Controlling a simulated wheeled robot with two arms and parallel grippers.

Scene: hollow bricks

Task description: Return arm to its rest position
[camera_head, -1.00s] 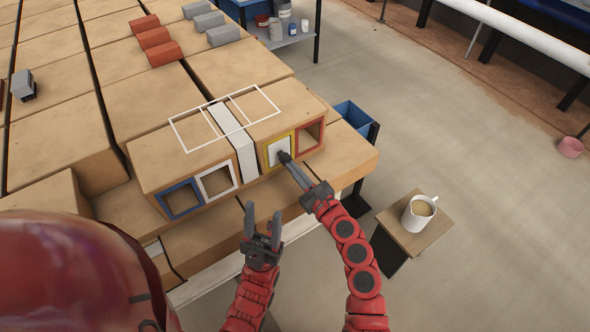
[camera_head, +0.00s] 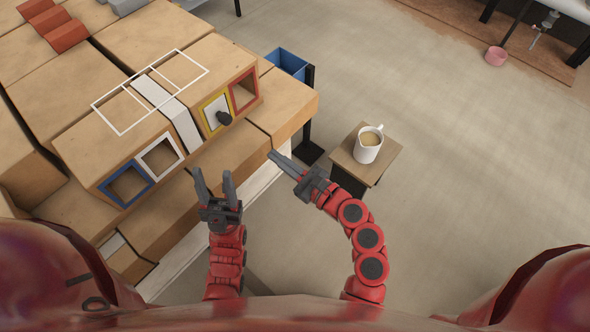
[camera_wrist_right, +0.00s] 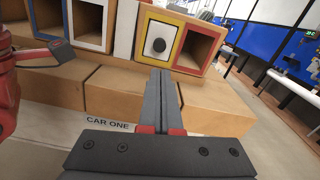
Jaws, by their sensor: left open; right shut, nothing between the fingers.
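My right gripper (camera_head: 286,164) is shut and empty. It hangs in free air in front of the stack of hollow bricks, apart from it. In the right wrist view its closed fingers (camera_wrist_right: 162,100) point toward the brick face below the yellow frame. My left gripper (camera_head: 213,182) is open and empty, fingers up, in front of the bricks. The yellow-framed opening (camera_head: 215,112) is covered by a white panel with a dark round knob (camera_head: 224,118). The panel also shows in the right wrist view (camera_wrist_right: 153,40).
Blue (camera_head: 125,185), white (camera_head: 161,158) and red (camera_head: 244,91) framed openings face me. A white mug (camera_head: 368,145) stands on a small wooden stand (camera_head: 342,157) close right of my right gripper. A blue bin (camera_head: 288,63) stands behind.

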